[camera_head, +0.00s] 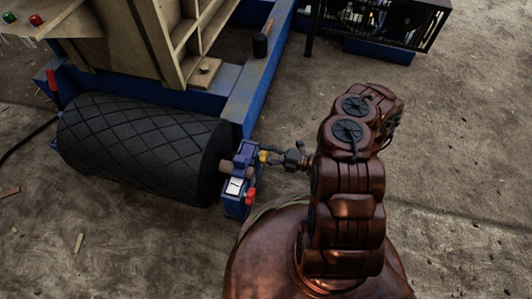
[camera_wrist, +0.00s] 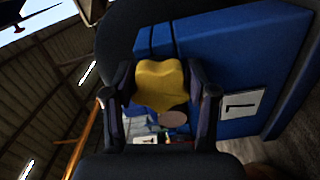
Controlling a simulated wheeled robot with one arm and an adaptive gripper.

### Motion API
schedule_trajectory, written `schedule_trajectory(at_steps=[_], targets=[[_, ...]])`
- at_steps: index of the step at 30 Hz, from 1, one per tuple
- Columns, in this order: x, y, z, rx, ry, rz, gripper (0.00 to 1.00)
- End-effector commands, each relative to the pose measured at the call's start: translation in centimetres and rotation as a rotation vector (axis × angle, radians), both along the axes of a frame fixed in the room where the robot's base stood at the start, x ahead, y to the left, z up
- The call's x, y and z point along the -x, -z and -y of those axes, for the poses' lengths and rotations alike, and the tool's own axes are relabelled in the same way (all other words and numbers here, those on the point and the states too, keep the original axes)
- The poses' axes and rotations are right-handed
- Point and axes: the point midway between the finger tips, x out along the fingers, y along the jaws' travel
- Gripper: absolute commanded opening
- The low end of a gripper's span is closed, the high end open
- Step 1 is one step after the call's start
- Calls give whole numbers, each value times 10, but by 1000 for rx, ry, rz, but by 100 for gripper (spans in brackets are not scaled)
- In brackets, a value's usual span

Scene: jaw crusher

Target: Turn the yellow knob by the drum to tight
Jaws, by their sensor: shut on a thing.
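The yellow knob (camera_wrist: 160,84) is lobed and sits between my two fingers in the wrist view. In the head view the knob (camera_head: 264,157) is a small yellow spot on the side of a blue block at the right end of the black drum (camera_head: 145,145). My gripper (camera_head: 280,159) reaches it from the right, and it also shows in the wrist view (camera_wrist: 162,95). My gripper is shut on the knob, a finger on each side. The drum has a diamond-patterned surface. Any tight marking cannot be made out.
A red knob (camera_head: 251,195) and a white label plate (camera_head: 234,186) are on the blue block below the yellow knob. The blue frame beam (camera_head: 262,85) runs up behind it. A dark caged machine (camera_head: 385,25) stands at the back right. Open dirt floor lies to the right.

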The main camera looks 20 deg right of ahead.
Motion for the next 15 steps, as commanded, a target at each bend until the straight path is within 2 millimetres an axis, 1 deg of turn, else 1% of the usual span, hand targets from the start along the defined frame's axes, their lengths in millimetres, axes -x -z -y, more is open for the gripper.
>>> schedule_trajectory(at_steps=[11,12,15], targets=[[0,0,0,-1,-1,-3,22],[0,0,0,-1,-1,-3,60],[0,0,0,-1,-1,-3,70]])
